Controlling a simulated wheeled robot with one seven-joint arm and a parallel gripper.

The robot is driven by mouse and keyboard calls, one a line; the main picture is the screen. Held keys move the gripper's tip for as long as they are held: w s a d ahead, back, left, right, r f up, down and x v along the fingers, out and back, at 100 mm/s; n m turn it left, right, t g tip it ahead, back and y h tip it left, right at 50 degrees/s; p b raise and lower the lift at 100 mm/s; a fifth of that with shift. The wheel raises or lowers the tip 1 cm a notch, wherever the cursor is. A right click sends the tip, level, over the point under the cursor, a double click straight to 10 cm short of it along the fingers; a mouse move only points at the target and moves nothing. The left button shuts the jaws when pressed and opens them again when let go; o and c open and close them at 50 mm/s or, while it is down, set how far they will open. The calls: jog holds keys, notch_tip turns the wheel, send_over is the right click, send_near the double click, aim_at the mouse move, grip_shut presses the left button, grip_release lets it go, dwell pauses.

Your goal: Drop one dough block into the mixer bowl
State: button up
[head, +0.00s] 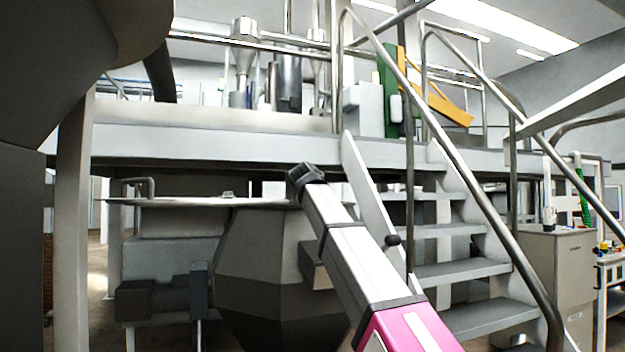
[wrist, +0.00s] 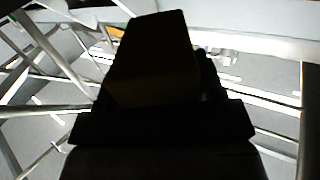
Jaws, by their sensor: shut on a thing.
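My gripper (wrist: 155,82) shows in the wrist view as a black silhouette, shut on a dark block (wrist: 155,50). The block is in deep shadow with a faint brown tint, so I take it to be the dough block. It fills the middle of that view and sticks out beyond the jaws. In the head view I cannot make out the gripper or the block. No mixer bowl is clearly recognisable. A grey faceted vessel (head: 262,250) stands below the platform, narrowing downward; I cannot tell whether it is the bowl.
Metal stairs (head: 455,232) with tubular handrails (head: 455,145) rise to a raised platform (head: 240,146). A large dark rounded body (head: 70,50) fills the upper left, close by. A white and magenta arm (head: 345,245) crosses before the vessel. A grey cabinet (head: 560,275) stands at right.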

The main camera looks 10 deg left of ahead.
jog(key=o, duration=1.1)
jog(key=shift+o, duration=0.2)
jog(key=s+a+r, duration=0.6)
jog(key=s+r, duration=0.4)
jog(key=r, duration=0.1)
jog(key=shift+s, duration=0.1)
